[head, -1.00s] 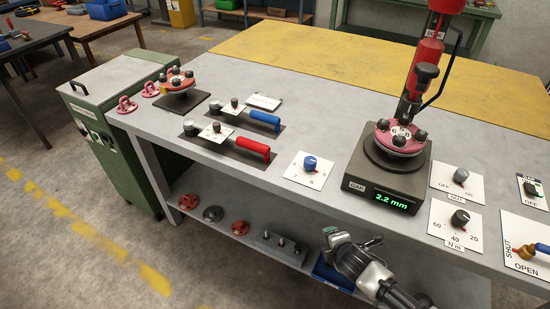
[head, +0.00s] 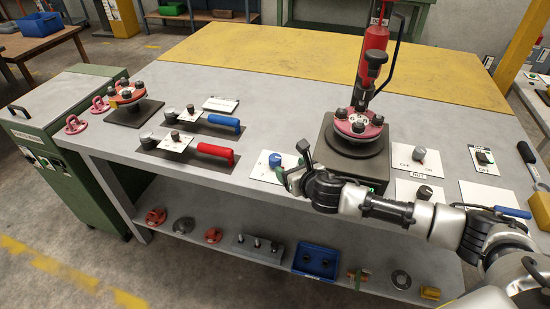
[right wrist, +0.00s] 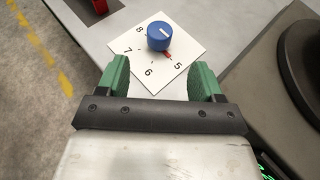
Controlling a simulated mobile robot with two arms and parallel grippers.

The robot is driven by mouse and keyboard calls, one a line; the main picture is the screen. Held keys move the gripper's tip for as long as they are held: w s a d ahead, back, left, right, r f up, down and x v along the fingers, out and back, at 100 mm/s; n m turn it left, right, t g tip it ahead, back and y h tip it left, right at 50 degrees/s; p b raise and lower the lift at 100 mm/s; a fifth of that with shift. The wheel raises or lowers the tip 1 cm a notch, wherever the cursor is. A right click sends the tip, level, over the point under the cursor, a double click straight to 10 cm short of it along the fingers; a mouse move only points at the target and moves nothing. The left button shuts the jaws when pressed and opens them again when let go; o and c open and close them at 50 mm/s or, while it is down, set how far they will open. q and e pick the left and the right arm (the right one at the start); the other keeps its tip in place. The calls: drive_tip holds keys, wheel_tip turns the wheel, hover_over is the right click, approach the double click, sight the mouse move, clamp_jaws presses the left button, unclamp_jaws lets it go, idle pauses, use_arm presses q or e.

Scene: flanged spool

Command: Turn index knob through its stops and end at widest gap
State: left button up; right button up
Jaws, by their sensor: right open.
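The index knob (right wrist: 158,36) is a round blue knob with a white line on top. It sits on a white plate (right wrist: 150,75) marked 5, 6, 7 and 8; a red mark shows beside it near the 5. In the head view the blue knob (head: 275,160) is partly behind my right gripper (head: 293,166). In the right wrist view my right gripper (right wrist: 161,72) is open and empty, its green fingers apart and short of the knob. A pink flanged spool (head: 358,124) sits on the dark gap gauge (head: 328,148), whose display my arm mostly hides. My left gripper is not in view.
Red-handled (head: 215,151) and blue-handled (head: 224,121) tools lie left of the knob. A second flanged spool (head: 127,93) stands farther left. A red press column (head: 373,55) rises above the gauge. More control plates lie to the right; the yellow mat (head: 280,55) is clear.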

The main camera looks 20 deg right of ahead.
sight(276, 159)
drive_tip(key=x, duration=1)
drive_tip(key=shift+w+f, duration=0.1)
drive_tip(key=shift+w, duration=0.3)
drive_tip(key=shift+c, duration=0.5)
drive_tip(key=c, duration=0.8)
drive_tip(key=shift+a, duration=0.1)
drive_tip(key=shift+c, duration=0.2)
